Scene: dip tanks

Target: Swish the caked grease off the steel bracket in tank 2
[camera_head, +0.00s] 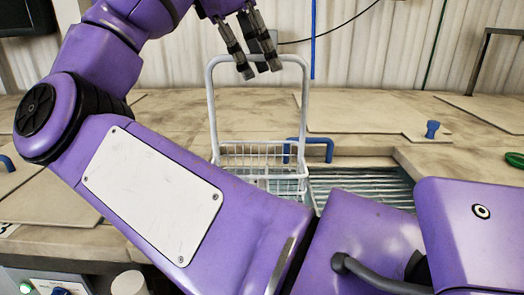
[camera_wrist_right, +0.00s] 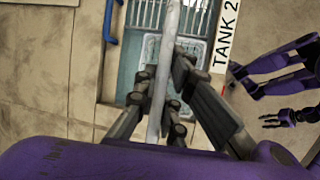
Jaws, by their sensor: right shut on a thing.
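A white wire basket (camera_head: 262,155) with a tall looped handle (camera_head: 213,105) stands upright at the tank opening, its lower part down in the opening. My right gripper (camera_head: 250,68) is shut on the top bar of the handle. In the right wrist view the bar (camera_wrist_right: 157,100) runs between my right gripper's fingers (camera_wrist_right: 160,90). Below, the basket (camera_wrist_right: 150,50) is over or in the opening beside the TANK 2 label (camera_wrist_right: 226,35). I cannot make out the steel bracket or its grease. My left gripper (camera_wrist_right: 258,100) shows in the right wrist view with spread fingers, apparently empty.
A ribbed opening (camera_head: 360,187) lies right of the basket. A blue handle (camera_head: 318,147) stands behind the basket, and a blue knob (camera_head: 432,129) on a lid farther right. A green ring (camera_head: 515,159) lies at the right edge. My right arm hides much of the front.

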